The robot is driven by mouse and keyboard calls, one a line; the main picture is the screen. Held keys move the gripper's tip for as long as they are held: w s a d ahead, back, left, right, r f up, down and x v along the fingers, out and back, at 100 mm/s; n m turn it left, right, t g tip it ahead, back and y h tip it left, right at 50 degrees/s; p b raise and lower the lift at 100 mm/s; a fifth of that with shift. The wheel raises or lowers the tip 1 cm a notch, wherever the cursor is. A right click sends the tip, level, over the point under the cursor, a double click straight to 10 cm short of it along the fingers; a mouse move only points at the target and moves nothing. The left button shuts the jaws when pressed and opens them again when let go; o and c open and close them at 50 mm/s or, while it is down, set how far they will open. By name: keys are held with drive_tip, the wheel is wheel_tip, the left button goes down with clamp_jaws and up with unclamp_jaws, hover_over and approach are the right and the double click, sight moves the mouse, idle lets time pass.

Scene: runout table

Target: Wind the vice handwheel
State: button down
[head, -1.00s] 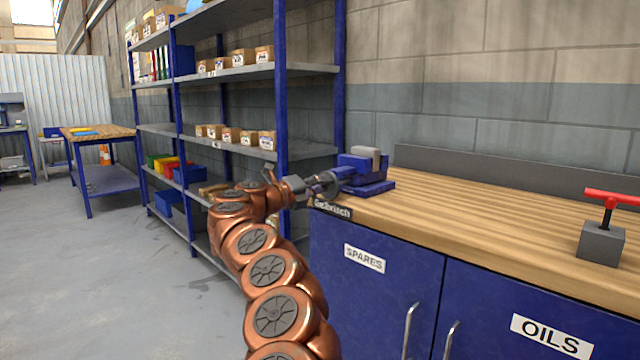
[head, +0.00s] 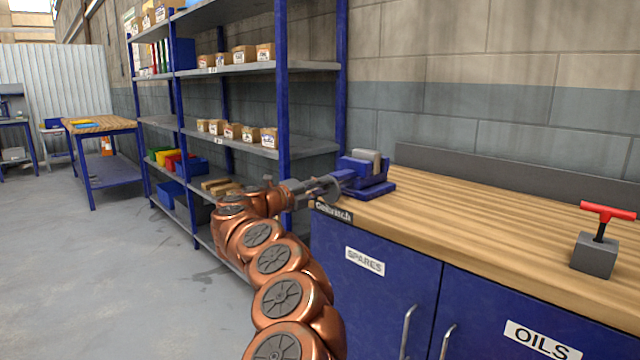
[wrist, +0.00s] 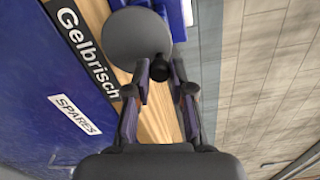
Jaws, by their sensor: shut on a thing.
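The blue vice (head: 362,180) with a grey jaw block sits on the left end of the wooden bench top. Its handwheel (wrist: 136,38) shows in the wrist view as a grey round disc, with a dark knob (wrist: 160,68) at its lower right edge. My gripper (wrist: 162,82) is shut on the knob, a finger on either side of it. In the head view my gripper (head: 330,186) reaches the vice from the left, and the handwheel is hard to make out there.
The bench (head: 470,210) has blue doors below, labelled SPARES and OILS. A grey block with a red T-handle (head: 604,214) stands at the right. A blue shelf rack (head: 282,110) with boxes is behind my arm. The floor (head: 100,270) at left is clear.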

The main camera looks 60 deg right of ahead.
drive_tip(key=shift+r, duration=0.2)
drive_tip(key=n+p, duration=0.2)
drive_tip(key=p, duration=0.3)
drive_tip(key=shift+w+d+r+n, duration=0.15)
drive_tip(key=shift+w+r+n, duration=0.1)
drive_tip(key=shift+n, duration=0.15)
drive_tip(key=shift+f+n+p, duration=0.15)
drive_tip(key=shift+n+p, duration=0.15)
drive_tip(key=shift+p, duration=0.2)
drive_tip(key=shift+w+r+n+p, duration=0.1)
drive_tip(key=shift+r+n+p, duration=0.2)
drive_tip(key=shift+p, duration=0.5)
drive_tip(key=c, duration=1.1)
unclamp_jaws()
drive_tip(key=shift+f, duration=0.3)
drive_tip(key=shift+w, duration=0.1)
